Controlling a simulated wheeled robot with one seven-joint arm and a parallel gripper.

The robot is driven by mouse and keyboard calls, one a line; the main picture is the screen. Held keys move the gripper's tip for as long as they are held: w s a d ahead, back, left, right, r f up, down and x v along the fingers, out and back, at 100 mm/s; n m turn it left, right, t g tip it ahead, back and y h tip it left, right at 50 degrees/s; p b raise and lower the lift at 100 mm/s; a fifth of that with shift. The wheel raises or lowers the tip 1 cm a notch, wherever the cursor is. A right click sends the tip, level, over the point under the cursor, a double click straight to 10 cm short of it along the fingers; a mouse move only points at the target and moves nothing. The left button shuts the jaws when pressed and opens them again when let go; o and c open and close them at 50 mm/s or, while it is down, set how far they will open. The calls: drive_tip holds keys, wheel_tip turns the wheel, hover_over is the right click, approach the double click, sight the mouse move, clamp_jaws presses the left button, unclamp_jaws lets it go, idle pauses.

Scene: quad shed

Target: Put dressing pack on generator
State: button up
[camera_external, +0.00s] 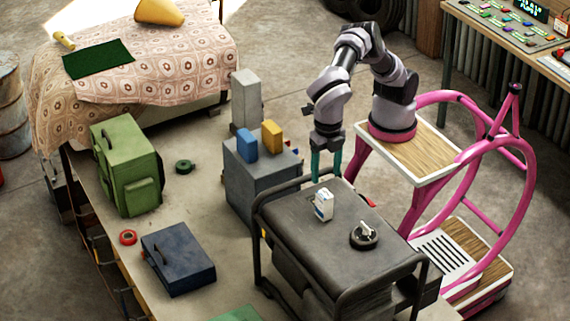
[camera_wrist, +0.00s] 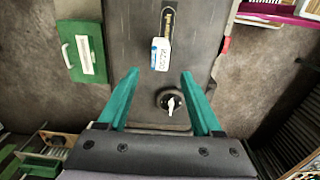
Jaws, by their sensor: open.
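A small white pack with blue marking (camera_external: 323,205), which looks like the dressing pack, stands on the dark top of the generator (camera_external: 300,220). In the wrist view the white pack (camera_wrist: 160,54) shows on the generator's dark top (camera_wrist: 195,40), ahead of and between my fingertips. My gripper (camera_external: 326,172) points down with its teal fingers apart, behind the pack in the external view. In the wrist view my gripper (camera_wrist: 160,73) is open with nothing between its fingers. I cannot tell its exact height over the generator.
A round black knob-like part (camera_external: 363,236) is on the generator top, near the pack. The generator's tubular frame (camera_external: 262,222) rises around it. A grey box (camera_external: 250,180) carries blue and yellow blocks. A green pack (camera_external: 125,165) and a navy case (camera_external: 178,258) stand left on the bench.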

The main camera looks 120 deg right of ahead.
drive_tip(key=s+d+r+m+t, duration=0.1)
drive_tip(key=s+d+r+m, duration=0.2)
drive_tip(key=s+d, duration=0.35)
drive_tip(key=s+d+r+m+t, duration=0.1)
drive_tip(key=s+d+r+m, duration=0.25)
drive_tip(key=d, duration=0.55)
drive_tip(key=s+d+r+m+t, duration=0.1)
drive_tip(key=s+d+r+m, duration=0.25)
drive_tip(key=d, duration=0.35)
drive_tip(key=s+d+f+m+t+y, duration=0.1)
drive_tip(key=s+d+f+m+t, duration=0.1)
drive_tip(key=s+d+f+m, duration=0.3)
drive_tip(key=s+d+f+m+t+y, duration=0.1)
drive_tip(key=s+d+f+m+t, duration=0.1)
drive_tip(key=s+d+f+m, duration=0.2)
drive_tip(key=s+d+m, duration=0.3)
drive_tip(key=s+d, duration=0.2)
drive_tip(key=s, duration=0.3)
drive_tip(key=shift+s+d+f, duration=0.15)
drive_tip(key=shift+s+f, duration=0.15)
drive_tip(key=shift+f, duration=0.1)
